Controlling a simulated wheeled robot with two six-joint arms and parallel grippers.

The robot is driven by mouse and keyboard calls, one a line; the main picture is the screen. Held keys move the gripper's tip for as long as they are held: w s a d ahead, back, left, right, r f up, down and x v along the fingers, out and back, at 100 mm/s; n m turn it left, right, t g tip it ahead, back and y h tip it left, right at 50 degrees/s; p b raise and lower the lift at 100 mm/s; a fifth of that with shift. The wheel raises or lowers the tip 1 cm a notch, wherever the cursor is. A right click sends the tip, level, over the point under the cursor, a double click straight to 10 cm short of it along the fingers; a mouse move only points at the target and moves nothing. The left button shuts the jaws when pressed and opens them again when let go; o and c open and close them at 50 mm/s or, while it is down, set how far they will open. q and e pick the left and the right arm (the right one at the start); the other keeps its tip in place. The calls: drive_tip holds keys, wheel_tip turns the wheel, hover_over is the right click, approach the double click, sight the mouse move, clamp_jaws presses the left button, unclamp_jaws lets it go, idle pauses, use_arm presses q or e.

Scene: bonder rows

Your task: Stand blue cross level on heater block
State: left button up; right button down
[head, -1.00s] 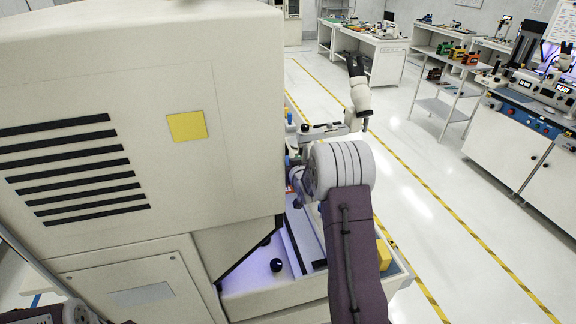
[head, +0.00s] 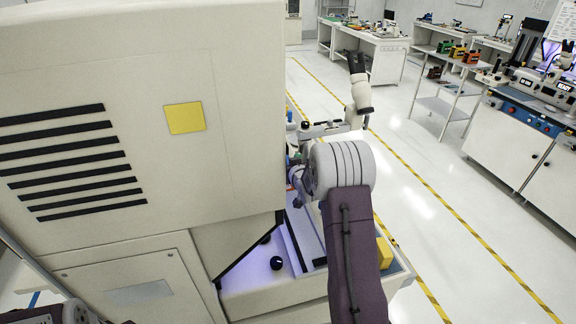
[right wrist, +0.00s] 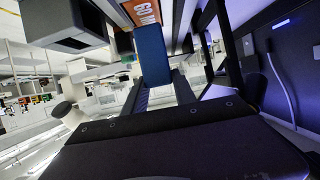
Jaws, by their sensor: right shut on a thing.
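In the right wrist view my right gripper (right wrist: 157,80) is shut on a blue piece (right wrist: 152,54), which stands up between the two dark fingers. I take it for the blue cross; only one broad face shows, so its cross shape and exact level cannot be told. In the head view the gripper and the piece are hidden behind my right forearm and the big machine housing. I cannot pick out the heater block for certain in either view. My left gripper is not in view; only part of my left arm shows at the lower left.
A large cream machine housing (head: 150,190) fills the left of the head view. A yellow block (head: 384,252) sits on the machine's ledge, right of my forearm. In the right wrist view a dark block (right wrist: 68,28) and an orange label (right wrist: 145,12) are close to the blue piece.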

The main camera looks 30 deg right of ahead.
drive_tip(key=shift+f+b, duration=0.85)
drive_tip(key=shift+b, duration=0.05)
drive_tip(key=shift+f, duration=0.1)
idle(0.4)
drive_tip(key=shift+f+b, duration=0.35)
drive_tip(key=shift+b, duration=0.15)
drive_tip(key=shift+r, duration=0.1)
drive_tip(key=c, duration=0.9)
unclamp_jaws()
